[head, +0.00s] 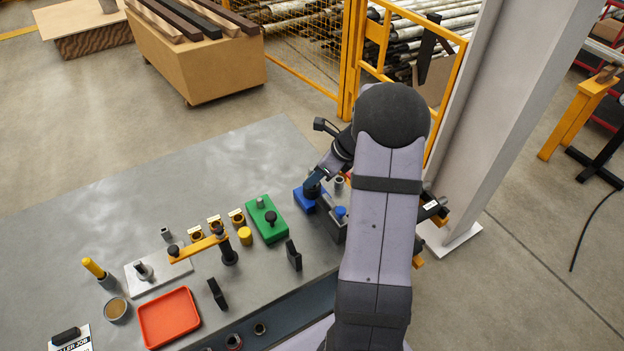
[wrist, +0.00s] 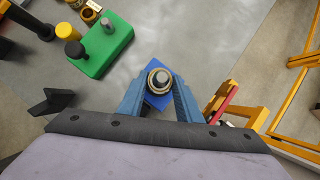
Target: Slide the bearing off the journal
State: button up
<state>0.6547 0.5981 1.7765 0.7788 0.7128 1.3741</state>
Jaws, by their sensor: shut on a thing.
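The bearing (wrist: 150,84) shows in the wrist view as a tan ring with a dark inner part. It sits around the journal (wrist: 162,76), a grey round shaft end pointing up toward the camera. A blue block (wrist: 163,101) lies below them; it also shows in the head view (head: 302,201). My gripper (wrist: 159,83) has its two blue fingers on either side of the bearing and is shut on it. In the head view my gripper (head: 314,187) is above the blue block, and the bearing is mostly hidden there. I cannot tell how high the bearing sits on the journal.
A green block (head: 267,222) with posts stands left of the blue block. A dark block with a blue knob (head: 340,212) is close on the right, partly behind my arm. A red tray (head: 168,318), yellow cylinder (head: 245,236) and black stands are farther left. The back tabletop is clear.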

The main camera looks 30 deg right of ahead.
jog(key=shift+r, duration=0.25)
jog(key=shift+r+p, duration=4.5)
jog(key=shift+p, duration=0.15)
jog(key=shift+f, duration=0.1)
